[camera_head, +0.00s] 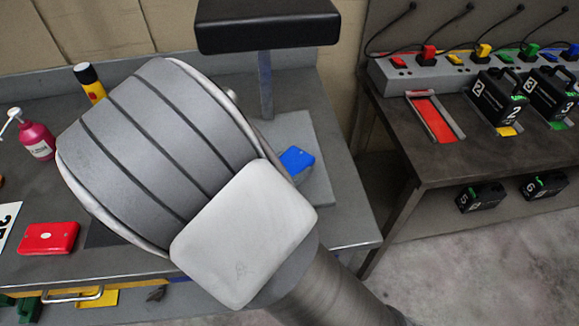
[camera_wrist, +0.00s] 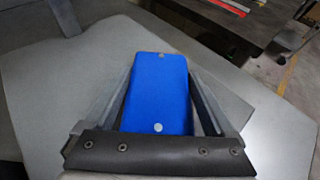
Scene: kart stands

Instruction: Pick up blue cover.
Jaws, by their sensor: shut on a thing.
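The blue cover (camera_head: 297,160) is partly hidden behind my arm in the head view, near the right part of the grey bench. In the wrist view the blue cover (camera_wrist: 155,95) is a flat rounded block with a small round spot near each end. My gripper (camera_wrist: 158,100) has a finger along each long side of it and is shut on it. The fingers are hidden behind my arm in the head view. A grey plate lies under the cover, and I cannot tell whether the cover touches it.
A red cover (camera_head: 48,238), a pink spray bottle (camera_head: 36,138) and a yellow-black can (camera_head: 89,82) stand on the bench at left. A black padded post (camera_head: 267,25) rises behind. At right, a dark table (camera_head: 430,150) holds numbered black batteries (camera_head: 497,100) and a charger strip.

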